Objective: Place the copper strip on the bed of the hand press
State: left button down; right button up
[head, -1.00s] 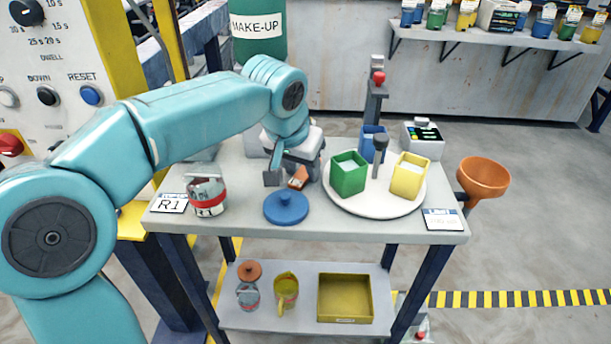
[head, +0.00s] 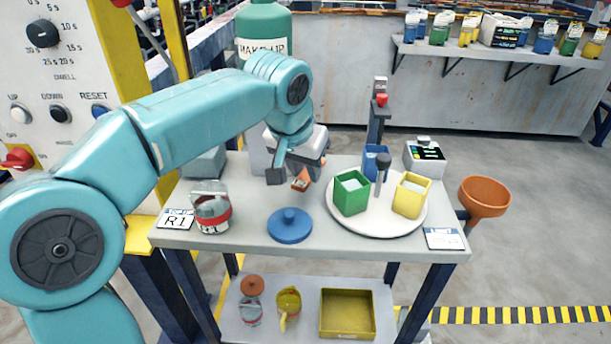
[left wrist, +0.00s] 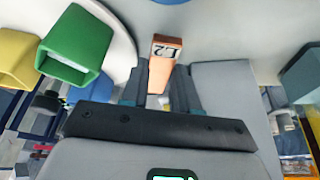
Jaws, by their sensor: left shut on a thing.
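The copper strip (head: 301,181) is a small orange-brown piece with a white label. It is between the fingers of my left gripper (head: 289,177), which is shut on it over the back middle of the table. In the left wrist view the copper strip (left wrist: 164,60) sticks out beyond the two dark fingertips (left wrist: 160,75), its label reading like "E2". A grey post with a red knob (head: 380,112) stands at the back; I cannot tell whether it belongs to the hand press. No press bed is clearly visible. My right gripper is not in view.
A blue lid (head: 290,225) lies in front of the gripper. To the right, a white round tray (head: 345,222) carries green, yellow and blue cups. A red-banded can (head: 212,210) stands at left, a small scale (head: 426,155) at back right. An orange funnel (head: 484,195) is off the right edge.

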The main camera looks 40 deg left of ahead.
aim_at(305, 176)
pick_arm(q)
notch_tip(305, 176, up, 16)
jog(key=p, duration=0.6)
jog(key=shift+f, duration=0.1)
